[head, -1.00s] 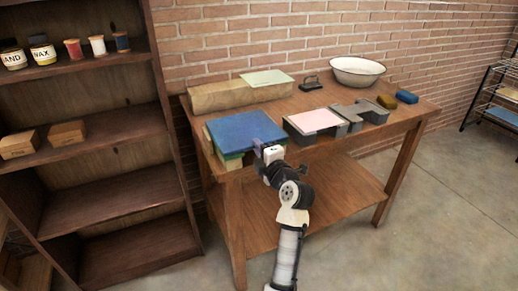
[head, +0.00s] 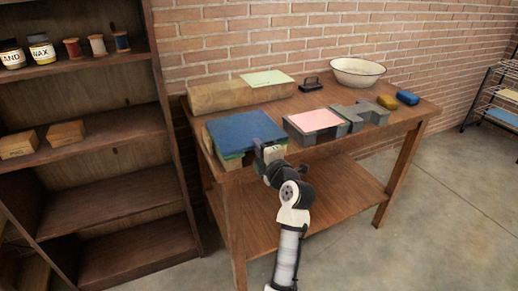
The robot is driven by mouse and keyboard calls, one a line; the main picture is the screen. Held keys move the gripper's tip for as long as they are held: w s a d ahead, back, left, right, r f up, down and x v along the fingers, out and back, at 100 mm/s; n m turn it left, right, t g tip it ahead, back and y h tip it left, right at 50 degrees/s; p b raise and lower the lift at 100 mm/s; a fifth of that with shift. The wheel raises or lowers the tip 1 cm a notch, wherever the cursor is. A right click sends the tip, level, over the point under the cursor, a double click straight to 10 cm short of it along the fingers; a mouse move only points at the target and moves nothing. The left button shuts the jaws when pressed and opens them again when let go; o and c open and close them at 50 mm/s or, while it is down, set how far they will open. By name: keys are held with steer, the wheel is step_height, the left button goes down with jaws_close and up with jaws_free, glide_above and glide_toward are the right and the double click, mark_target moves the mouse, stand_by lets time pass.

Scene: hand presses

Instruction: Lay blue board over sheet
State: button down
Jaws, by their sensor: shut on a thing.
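The blue board (head: 240,132) lies flat on top of a stack with pale green and yellowish edges (head: 230,160) at the left front of the wooden table. My gripper (head: 264,148) is shut on the board's right front edge; its fingertips are small and partly hidden by my wrist. A pink sheet (head: 314,120) lies on a grey press bed (head: 298,136) right of the board. A pale green sheet (head: 266,78) lies on a long tan block at the back.
The wooden table (head: 400,124) also holds a grey press frame (head: 360,114), a black-handled tool (head: 310,84), a white basin (head: 358,70), a yellow block (head: 387,102) and a blue block (head: 408,97). A dark shelf (head: 90,120) stands close at left.

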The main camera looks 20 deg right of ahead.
stand_by(0.4)
steer(key=c, duration=1.3)
jaws_free()
steer(key=shift+o, duration=0.2)
steer(key=shift+s, duration=0.1)
steer(key=s+b, duration=0.3)
steer(key=s, duration=0.3)
steer(key=shift+s+d+b, duration=0.15)
steer(key=shift+s+b, duration=0.05)
steer(key=shift+b, duration=0.15)
steer(key=shift+f, duration=0.1)
